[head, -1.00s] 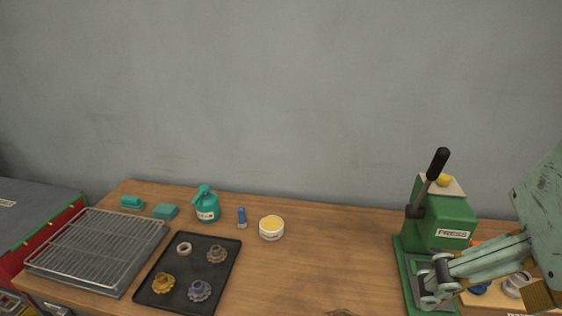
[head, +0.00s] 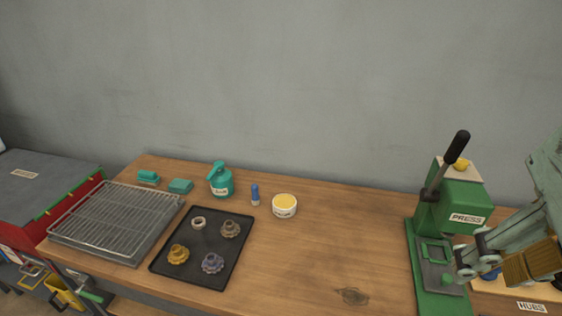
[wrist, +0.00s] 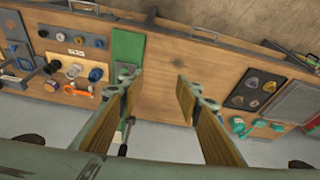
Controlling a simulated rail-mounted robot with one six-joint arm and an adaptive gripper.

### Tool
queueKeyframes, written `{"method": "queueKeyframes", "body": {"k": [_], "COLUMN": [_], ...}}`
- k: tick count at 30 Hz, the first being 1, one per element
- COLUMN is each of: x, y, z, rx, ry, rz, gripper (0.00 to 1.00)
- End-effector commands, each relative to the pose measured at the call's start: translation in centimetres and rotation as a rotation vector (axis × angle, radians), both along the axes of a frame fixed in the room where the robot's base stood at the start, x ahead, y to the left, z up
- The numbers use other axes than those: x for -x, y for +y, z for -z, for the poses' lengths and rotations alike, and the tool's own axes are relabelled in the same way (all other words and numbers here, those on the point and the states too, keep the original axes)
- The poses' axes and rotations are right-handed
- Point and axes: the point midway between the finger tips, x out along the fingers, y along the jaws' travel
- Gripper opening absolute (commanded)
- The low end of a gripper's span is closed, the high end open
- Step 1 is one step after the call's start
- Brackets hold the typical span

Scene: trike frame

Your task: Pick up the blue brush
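The blue brush (head: 255,192) stands upright on the wooden bench in the head view, a small blue handle with a pale lower end. It is between the teal spray bottle (head: 221,181) and a white tub with yellow contents (head: 284,205). I cannot make the brush out in the wrist view. My gripper (head: 473,257) is at the far right of the head view, by the green press, far from the brush. In the wrist view my gripper (wrist: 155,86) is open, with its two fingers wide apart and nothing between them.
A black tray (head: 236,269) with several hub-like parts lies in front of the brush. A wire rack (head: 112,218), a teal brush-like item (head: 148,177) and a teal block (head: 180,186) are left. The green press (head: 461,199) stands right. The bench middle is clear.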

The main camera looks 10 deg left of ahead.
Motion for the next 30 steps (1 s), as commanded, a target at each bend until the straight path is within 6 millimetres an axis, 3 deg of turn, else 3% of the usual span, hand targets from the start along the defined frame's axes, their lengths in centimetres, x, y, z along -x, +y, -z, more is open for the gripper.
{"method": "queueKeyframes", "body": {"k": [15, 30], "x": [-7.7, -16.0], "y": [2.2, 5.6], "z": [-2.7, -3.8], "rx": [0.036, 0.072], "ry": [0.04, 0.078], "rz": [-0.169, -0.347], "gripper": [0.32, 0.32]}}
